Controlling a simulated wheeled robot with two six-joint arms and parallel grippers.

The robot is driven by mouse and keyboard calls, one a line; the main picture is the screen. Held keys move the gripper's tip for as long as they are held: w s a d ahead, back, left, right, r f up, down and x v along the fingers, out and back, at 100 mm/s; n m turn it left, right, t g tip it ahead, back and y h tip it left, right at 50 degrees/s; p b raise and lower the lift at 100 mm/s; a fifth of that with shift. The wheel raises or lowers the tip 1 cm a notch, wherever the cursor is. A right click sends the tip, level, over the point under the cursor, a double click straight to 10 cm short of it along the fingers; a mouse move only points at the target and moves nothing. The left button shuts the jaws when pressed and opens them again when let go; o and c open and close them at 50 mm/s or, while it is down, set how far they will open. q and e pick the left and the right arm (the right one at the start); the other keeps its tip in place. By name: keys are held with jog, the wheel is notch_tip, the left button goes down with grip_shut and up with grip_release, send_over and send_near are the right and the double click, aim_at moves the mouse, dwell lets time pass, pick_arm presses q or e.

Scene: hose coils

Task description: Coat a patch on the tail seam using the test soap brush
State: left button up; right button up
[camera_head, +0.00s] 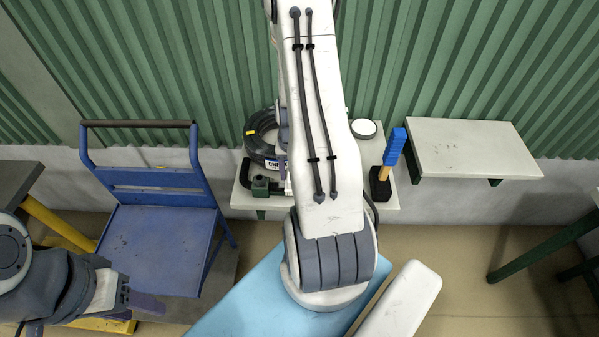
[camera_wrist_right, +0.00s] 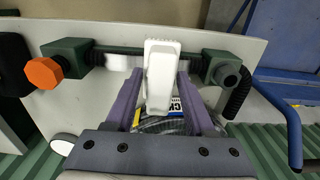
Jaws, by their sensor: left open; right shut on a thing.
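My right gripper (camera_wrist_right: 159,90) is shut on a white piece (camera_wrist_right: 160,62) with a ribbed end, between its purple fingers; whether it is the test soap brush is unclear. Behind it in the wrist view is a green fixture (camera_wrist_right: 213,65) with a rod and an orange hex knob (camera_wrist_right: 43,73). A black ribbed hose (camera_wrist_right: 238,95) leaves the fixture's right end. I cannot make out the tail seam. In the head view my right arm hides its own gripper and part of the fixture. My left gripper (camera_head: 135,298) is open and empty at the lower left.
A black hose coil (camera_head: 262,138) lies on the pale shelf (camera_head: 243,203). A blue cart (camera_head: 150,245) is at left. An empty shelf (camera_head: 470,148) is at right.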

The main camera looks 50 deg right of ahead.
jog(key=shift+w+a+p, duration=0.35)
jog(key=shift+w+a, duration=1.35)
jog(key=shift+w, duration=0.2)
jog(key=shift+d+r+p, duration=0.1)
jog(key=shift+r+p, duration=0.3)
jog(key=shift+r, duration=0.1)
notch_tip(320, 180, up, 5)
jog(key=p, duration=0.4)
jog(key=shift+r, duration=0.1)
notch_tip(320, 180, up, 3)
jog(key=p, duration=0.2)
jog(key=shift+p, duration=0.3)
